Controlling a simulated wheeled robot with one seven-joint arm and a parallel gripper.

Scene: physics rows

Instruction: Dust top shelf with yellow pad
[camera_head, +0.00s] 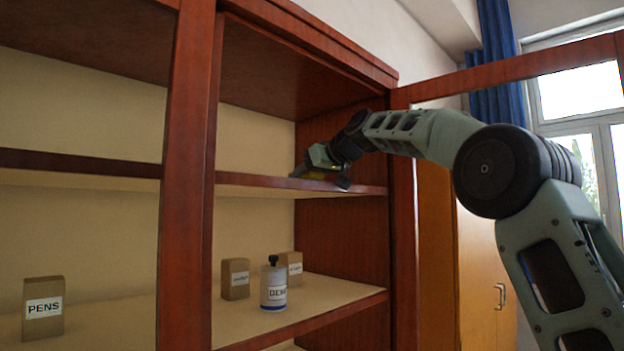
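The top shelf (245,181) is a dark red wooden board in the cabinet's right bay, seen nearly edge-on. My gripper (320,172) is at the right end of this shelf, near the side wall. A small patch of the yellow pad (322,176) shows at the gripper, low against the shelf surface. The pad is mostly hidden by the gripper, and I cannot tell if it presses on the board. The fingers are too small and dark to tell how they close on it.
On the lower shelf stand a white bottle (273,284) with a dark cap and small brown boxes (235,279). A box marked PENS (43,308) stands in the left bay. A red upright post (186,190) divides the bays. An open door frame (403,230) is beside my arm.

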